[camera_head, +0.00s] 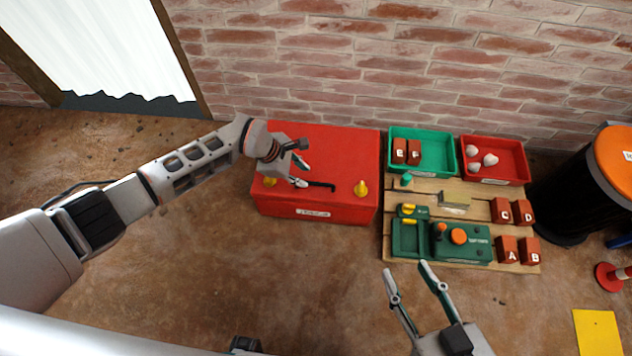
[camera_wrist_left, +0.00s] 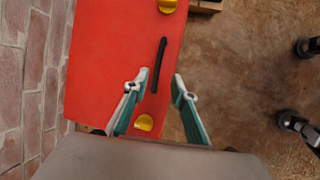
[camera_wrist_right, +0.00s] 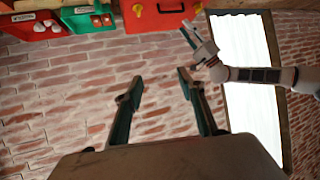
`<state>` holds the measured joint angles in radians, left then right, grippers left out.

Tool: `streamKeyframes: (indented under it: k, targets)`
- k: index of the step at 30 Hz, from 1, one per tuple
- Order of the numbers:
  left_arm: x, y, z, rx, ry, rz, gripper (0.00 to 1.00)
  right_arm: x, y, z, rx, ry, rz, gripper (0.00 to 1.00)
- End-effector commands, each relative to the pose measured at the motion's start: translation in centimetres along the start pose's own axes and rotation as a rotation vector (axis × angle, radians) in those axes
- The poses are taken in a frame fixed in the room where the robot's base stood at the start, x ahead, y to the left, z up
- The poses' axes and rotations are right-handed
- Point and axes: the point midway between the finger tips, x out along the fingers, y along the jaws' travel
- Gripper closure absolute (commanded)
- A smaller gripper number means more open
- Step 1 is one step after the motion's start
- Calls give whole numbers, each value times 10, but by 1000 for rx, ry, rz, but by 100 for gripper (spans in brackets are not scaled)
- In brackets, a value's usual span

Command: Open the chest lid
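A red chest (camera_head: 330,154) stands on the floor against the brick wall, its lid shut. It has a black handle (camera_head: 318,184) near the lid's front edge and two yellow latches, one at the right (camera_head: 361,188) and one at the left (camera_head: 269,182). My left gripper (camera_head: 302,174) is open above the front of the lid, close to the handle. In the left wrist view the handle (camera_wrist_left: 159,65) lies beyond and between the open fingertips, not gripped. My right gripper (camera_head: 406,267) is open and empty above the floor, right of the chest and in front of the wooden board.
Right of the chest a wooden board (camera_head: 476,208) holds a green tray (camera_head: 433,170), a red tray (camera_head: 510,178), lettered brown blocks and a green device (camera_head: 466,247). A black barrel (camera_head: 566,207) stands further right. The floor before the chest is clear.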

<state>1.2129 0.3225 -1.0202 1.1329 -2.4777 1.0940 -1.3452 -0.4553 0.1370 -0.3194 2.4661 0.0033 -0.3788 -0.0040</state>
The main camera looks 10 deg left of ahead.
Motion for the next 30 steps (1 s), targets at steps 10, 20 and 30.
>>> streamKeyframes:
  k: [10,20,30]
  targets:
    - [47,-5,-6,3,9,-11,74,5,-15,0,99,22,-24,60]
    - [77,0,-4,7,10,-2,74,7,-39,3,279,48,-61,60]
    - [76,4,-3,9,9,4,82,7,-40,0,291,55,-64,60]
